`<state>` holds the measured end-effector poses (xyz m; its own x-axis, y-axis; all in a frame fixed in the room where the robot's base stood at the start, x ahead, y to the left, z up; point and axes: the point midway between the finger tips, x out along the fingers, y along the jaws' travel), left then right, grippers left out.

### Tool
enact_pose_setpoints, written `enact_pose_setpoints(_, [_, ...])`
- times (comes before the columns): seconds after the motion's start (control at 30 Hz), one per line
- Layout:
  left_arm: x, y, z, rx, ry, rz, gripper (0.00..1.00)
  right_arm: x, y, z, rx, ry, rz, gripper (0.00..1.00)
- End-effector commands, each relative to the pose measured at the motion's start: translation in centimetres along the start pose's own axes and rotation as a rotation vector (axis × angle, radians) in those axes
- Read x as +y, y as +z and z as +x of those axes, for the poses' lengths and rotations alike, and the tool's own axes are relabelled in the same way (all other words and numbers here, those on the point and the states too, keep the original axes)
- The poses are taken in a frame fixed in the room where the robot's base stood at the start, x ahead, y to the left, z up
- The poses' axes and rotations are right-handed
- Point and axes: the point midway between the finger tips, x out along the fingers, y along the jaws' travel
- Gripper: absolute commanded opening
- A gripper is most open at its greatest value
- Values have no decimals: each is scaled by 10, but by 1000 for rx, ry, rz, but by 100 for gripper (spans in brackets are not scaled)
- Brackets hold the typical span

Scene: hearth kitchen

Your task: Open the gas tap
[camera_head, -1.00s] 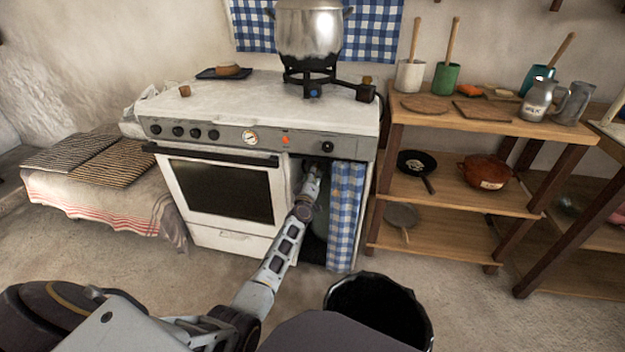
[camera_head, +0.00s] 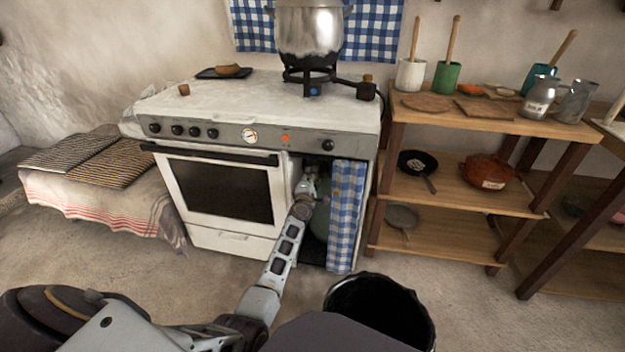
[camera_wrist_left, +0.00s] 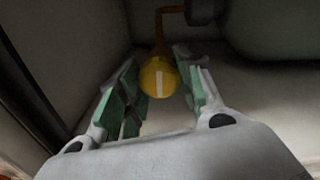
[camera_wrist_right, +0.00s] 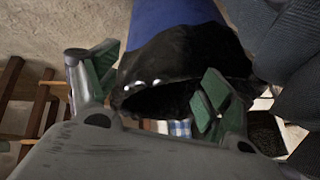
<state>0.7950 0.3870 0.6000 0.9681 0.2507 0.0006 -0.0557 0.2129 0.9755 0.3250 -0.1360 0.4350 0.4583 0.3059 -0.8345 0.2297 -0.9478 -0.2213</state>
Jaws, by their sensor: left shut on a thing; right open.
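A yellow, rounded tap handle with a pale stripe (camera_wrist_left: 157,80) hangs on a thin brownish stem in the left wrist view. My left gripper (camera_wrist_left: 158,84) has its green-padded fingers on either side of the handle and is shut on it. In the head view my left gripper (camera_head: 310,182) is inside the open compartment at the stove's right, and the tap cannot be made out there. A grey-green rounded body (camera_head: 320,218), probably the gas cylinder, shows behind my arm. My right gripper (camera_wrist_right: 155,82) is open and empty in the right wrist view.
The white stove (camera_head: 228,104) carries a large pot (camera_head: 309,32) on a burner. A blue checked curtain (camera_head: 346,215) hangs at the compartment's right side. A black bin (camera_head: 385,310) stands in front. Wooden shelves (camera_head: 465,207) stand at the right.

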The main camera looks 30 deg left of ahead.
Motion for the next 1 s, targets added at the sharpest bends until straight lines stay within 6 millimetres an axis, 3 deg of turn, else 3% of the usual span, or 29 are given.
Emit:
enact_pose_setpoints(0.57, [-1, -1, 0, 2, -2, -57, 12, -2, -4, 2, 17, -4, 11, 82])
enact_pose_setpoints(0.6, [-1, -1, 0, 2, -2, -57, 37, -2, -5, 2, 18, -5, 13, 82])
enact_pose_setpoints(0.77, [-1, -1, 0, 1, -1, -56, 58, -2, -5, 2, 17, -6, 15, 82])
enact_pose_setpoints(1.0, [0, 0, 0, 1, -1, -55, 58, -2, -5, 2, 16, -4, 10, 82])
